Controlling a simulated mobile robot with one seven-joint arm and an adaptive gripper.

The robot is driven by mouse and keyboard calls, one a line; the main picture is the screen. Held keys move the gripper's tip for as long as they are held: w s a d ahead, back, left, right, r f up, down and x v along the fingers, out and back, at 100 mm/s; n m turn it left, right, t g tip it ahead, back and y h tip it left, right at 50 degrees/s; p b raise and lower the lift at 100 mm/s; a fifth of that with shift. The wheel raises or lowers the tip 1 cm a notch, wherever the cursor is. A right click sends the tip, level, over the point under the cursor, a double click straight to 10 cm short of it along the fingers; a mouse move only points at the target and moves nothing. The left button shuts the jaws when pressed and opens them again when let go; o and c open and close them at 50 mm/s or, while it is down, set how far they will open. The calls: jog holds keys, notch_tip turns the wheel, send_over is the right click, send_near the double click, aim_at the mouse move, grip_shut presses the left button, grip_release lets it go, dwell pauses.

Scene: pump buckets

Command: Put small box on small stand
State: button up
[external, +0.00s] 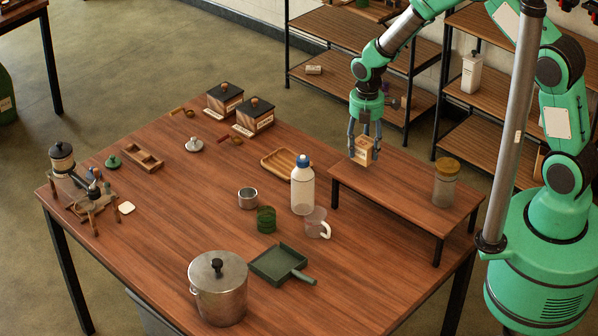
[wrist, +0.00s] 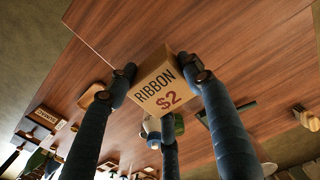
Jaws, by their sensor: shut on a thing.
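The small box (external: 361,153) is tan and sits between the fingers of my gripper (external: 363,146), which is shut on it. In the wrist view the box (wrist: 164,88) shows a face reading "RIBBON $2", with my blue gripper fingers (wrist: 163,82) around it. The small stand (external: 405,187) is a low wooden platform with black legs on the right of the table. The box is over the stand's far left part; I cannot tell whether it touches the top.
A jar with a brown lid (external: 446,183) stands on the stand's right part. A bottle with a blue cap (external: 302,187), a clear mug (external: 317,223) and a wooden tray (external: 284,162) are left of the stand. The stand's middle is clear. Shelves (external: 345,38) stand behind.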

aim_at(364, 156)
jog(key=shift+f, duration=1.8)
jog(key=shift+f, duration=0.1)
jog(key=o, duration=1.3)
notch_tip(364, 156, up, 12)
jog(key=shift+r, duration=0.15)
